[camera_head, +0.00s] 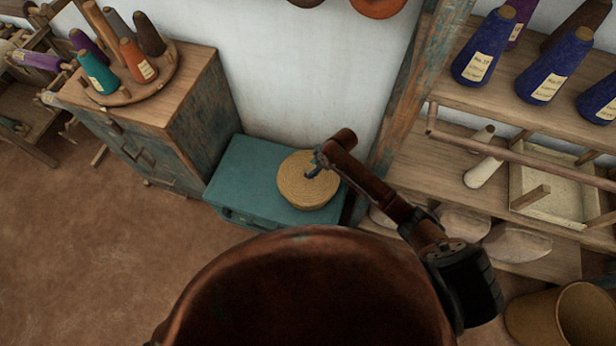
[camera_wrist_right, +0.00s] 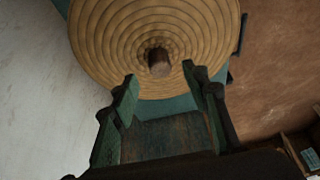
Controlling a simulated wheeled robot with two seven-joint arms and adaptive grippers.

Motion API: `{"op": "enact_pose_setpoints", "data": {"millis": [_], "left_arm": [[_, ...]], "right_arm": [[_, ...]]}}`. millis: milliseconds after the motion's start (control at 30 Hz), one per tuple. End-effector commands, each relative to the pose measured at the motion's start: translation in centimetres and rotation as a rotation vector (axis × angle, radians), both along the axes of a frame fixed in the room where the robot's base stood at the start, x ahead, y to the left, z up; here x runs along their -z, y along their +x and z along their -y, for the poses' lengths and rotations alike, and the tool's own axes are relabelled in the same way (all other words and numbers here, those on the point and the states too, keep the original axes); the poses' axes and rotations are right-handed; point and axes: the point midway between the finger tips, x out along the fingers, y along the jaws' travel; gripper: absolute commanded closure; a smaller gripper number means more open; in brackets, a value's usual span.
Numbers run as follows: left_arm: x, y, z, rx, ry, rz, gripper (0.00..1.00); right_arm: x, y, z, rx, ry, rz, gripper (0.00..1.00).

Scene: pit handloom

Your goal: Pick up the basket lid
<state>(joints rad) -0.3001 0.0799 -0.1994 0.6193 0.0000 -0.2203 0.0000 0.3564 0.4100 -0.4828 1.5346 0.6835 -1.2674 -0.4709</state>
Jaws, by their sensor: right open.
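The basket lid (camera_head: 304,186) is a round, coiled straw-coloured disc on top of a teal box (camera_head: 251,164) against the wall. In the right wrist view the lid (camera_wrist_right: 110,40) fills the upper middle, with a short brown knob (camera_wrist_right: 159,62) at its centre. My right gripper (camera_head: 318,163) is over the lid, seen from behind the arm. In the wrist view its two dark green fingers (camera_wrist_right: 161,88) are apart, with the knob just beyond and between their tips. They do not appear to touch it. My left gripper is out of view.
A worn wooden cabinet (camera_head: 190,115) with thread cones on a round board stands left of the box. A shelf unit (camera_head: 480,110) with blue cones stands at the right, its post close to my right arm. A tan bin (camera_head: 535,318) is at the lower right. The brown floor at the left is clear.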

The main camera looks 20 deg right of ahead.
Motion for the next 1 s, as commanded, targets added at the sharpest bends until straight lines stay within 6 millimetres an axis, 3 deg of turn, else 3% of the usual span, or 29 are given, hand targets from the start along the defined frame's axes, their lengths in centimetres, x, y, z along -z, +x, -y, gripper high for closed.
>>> {"op": "enact_pose_setpoints", "data": {"millis": [333, 667, 1000], "left_arm": [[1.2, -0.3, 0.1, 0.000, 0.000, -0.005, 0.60], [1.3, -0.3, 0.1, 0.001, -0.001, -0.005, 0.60], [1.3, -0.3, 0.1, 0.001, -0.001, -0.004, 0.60]], "right_arm": [[4.3, 1.0, -1.6, 0.001, -0.001, -0.001, 0.58], [4.8, 1.1, -1.7, 0.001, -0.001, 0.002, 0.58], [4.8, 1.1, -1.7, 0.001, -0.001, 0.002, 0.81]]}}
